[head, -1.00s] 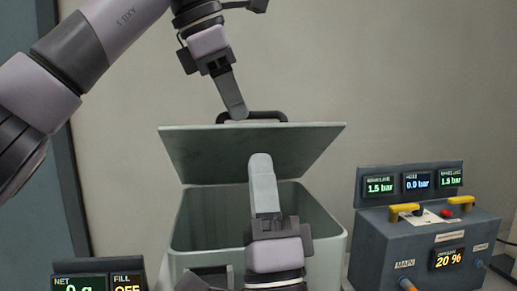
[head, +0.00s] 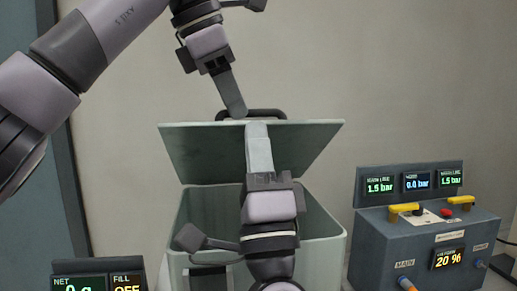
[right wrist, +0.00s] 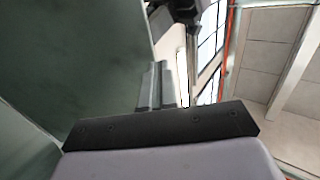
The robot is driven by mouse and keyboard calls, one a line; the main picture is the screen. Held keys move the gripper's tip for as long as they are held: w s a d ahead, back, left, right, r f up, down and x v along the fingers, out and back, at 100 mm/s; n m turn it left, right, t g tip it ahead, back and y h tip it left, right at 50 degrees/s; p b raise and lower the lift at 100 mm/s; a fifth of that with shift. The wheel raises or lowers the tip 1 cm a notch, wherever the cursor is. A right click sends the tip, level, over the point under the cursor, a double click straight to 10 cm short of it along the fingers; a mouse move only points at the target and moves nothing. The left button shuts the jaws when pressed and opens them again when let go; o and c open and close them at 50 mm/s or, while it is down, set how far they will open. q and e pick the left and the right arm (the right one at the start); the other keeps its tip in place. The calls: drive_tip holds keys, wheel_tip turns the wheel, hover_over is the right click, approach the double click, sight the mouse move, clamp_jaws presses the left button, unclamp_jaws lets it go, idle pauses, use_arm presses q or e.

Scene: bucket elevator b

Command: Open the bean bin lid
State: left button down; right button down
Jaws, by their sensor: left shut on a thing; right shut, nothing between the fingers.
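The bean bin (head: 325,250) is a pale green box, open at the top. Its lid (head: 200,155) is tilted up at the back, with its underside facing me; the lid also fills the left of the right wrist view (right wrist: 70,60). A black handle (head: 268,113) shows above the lid's top edge. My left gripper (head: 237,112) comes down from above and is shut on the handle. My right gripper (head: 258,132) is shut and empty, its fingers upright in front of the lid's underside near the top edge. I cannot tell whether it touches the lid.
A grey control box (head: 425,240) with yellow handles, a red knob and small displays stands right of the bin. A display reading NET and FILL (head: 98,278) stands at the lower left. The wall behind is plain.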

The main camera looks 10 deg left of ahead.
use_arm(q)
drive_tip(key=shift+w+f, duration=0.15)
drive_tip(key=shift+f, duration=0.45)
drive_tip(key=c, duration=1.1)
unclamp_jaws()
drive_tip(key=shift+w+a, duration=0.1)
drive_tip(key=shift+r, duration=0.15)
drive_tip(key=shift+r, duration=0.25)
drive_tip(key=shift+v, duration=3.45)
